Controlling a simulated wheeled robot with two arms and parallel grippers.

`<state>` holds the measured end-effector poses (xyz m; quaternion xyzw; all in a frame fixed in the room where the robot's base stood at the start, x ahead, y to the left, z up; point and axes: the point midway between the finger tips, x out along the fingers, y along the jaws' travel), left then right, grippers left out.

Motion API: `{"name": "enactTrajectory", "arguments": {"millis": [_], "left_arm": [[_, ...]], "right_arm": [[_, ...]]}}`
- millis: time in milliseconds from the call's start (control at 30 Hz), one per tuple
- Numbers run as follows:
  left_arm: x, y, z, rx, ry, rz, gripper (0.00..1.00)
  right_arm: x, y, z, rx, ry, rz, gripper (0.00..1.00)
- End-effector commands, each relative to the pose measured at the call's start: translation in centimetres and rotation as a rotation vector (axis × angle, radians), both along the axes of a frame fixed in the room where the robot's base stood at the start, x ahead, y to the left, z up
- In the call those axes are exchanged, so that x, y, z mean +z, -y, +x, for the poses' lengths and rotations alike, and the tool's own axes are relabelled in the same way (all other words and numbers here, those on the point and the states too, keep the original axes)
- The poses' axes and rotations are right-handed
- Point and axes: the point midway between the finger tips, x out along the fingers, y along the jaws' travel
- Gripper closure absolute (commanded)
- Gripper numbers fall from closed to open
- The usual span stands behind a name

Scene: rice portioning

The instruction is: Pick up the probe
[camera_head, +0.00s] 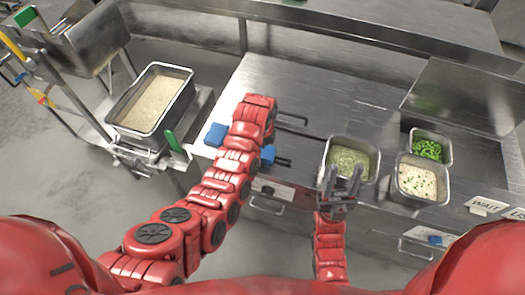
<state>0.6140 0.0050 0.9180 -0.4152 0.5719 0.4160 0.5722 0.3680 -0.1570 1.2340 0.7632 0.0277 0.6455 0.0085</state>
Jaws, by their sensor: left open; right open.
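My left gripper (300,127) is open over the steel counter, its dark fingers pointing right. Its red arm crosses the counter's front edge. A small blue item with a dark end (268,155) lies beside that arm near the front edge; it may be the probe, but it is too small to tell. Another blue piece (217,134) shows left of the arm. The arm hides part of the counter between them. My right gripper (345,174) is open, its fingers pointing up in the picture, in front of the pan of pale green food (335,142).
A large pan of rice (186,98) stands in a steel stand at the left. Pans of bright green pieces (446,162) and white food (401,186) sit at the right. A "WAIT" label (487,205) is at the front right. The counter's back middle is clear (320,85).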

Motion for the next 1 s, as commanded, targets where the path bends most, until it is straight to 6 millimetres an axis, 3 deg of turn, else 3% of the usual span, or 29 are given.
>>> {"name": "enactTrajectory", "arguments": {"millis": [267,733,1000], "left_arm": [[-0.42,0.02,0.01,0.000,0.001,-0.001,0.00],[-0.40,0.04,0.02,0.000,0.001,-0.001,0.85],[-0.34,0.04,0.04,0.000,0.002,-0.002,0.86]], "right_arm": [[0.17,0.00,0.00,0.000,0.000,0.000,0.53],[0.16,0.00,0.01,0.000,0.000,0.000,0.53],[0.08,0.01,0.00,0.000,0.000,0.000,0.53]]}}
